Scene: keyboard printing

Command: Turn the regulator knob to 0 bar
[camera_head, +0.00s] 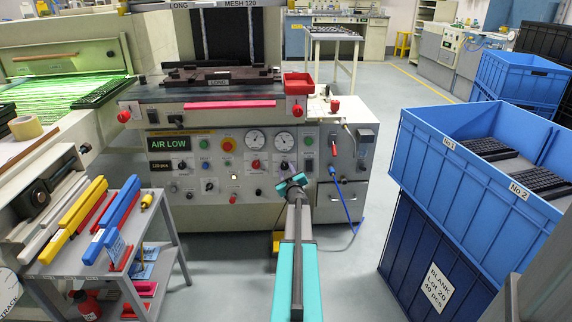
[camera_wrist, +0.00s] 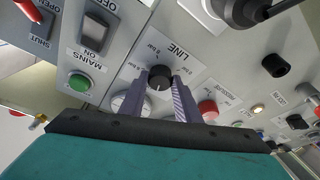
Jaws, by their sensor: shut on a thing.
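The regulator knob (camera_wrist: 160,77) is a round black knob on a grey panel plate marked LINE, with small bar markings around it. In the wrist view it sits between the two fingertips of my gripper (camera_wrist: 160,84), which is shut on it. A small light mark shows on the knob's face, but I cannot tell which bar value it points to. In the head view my gripper (camera_head: 292,184) is at the front panel of the printing machine (camera_head: 235,215), and the gripper and wrist hide the knob there.
Near the knob, the wrist view shows a green button (camera_wrist: 80,82), the MAINS switch (camera_wrist: 95,32), a red button (camera_wrist: 208,109) and a black fitting (camera_wrist: 240,10). Blue crates (camera_head: 440,130) stand right, a tool cart (camera_head: 80,265) left. A blue hose (camera_head: 345,205) hangs beside my arm.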

